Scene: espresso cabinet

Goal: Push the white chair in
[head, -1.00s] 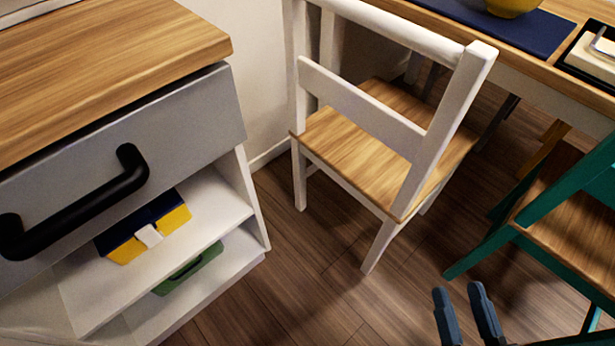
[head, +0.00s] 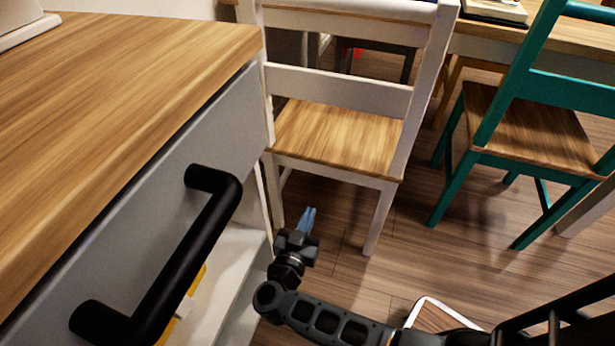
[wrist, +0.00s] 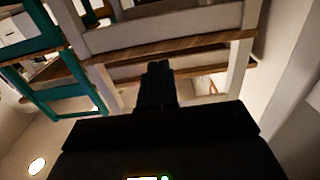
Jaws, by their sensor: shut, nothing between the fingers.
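The white chair (head: 340,165) has a white frame and a wooden seat. In the head view it stands upright at top centre with its back towards me, by the dining table (head: 480,45). My gripper (head: 308,218) is shut and empty, low in front of the chair's rear side, below seat height and between the two near legs as seen in the picture.
A grey cabinet with a wooden top (head: 130,70) and a black handle (head: 190,255) is close on the left. A teal chair (head: 530,135) stands to the right. A wood-and-white object (head: 440,315) shows at the bottom. Wooden floor (head: 340,235) is clear between the chairs.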

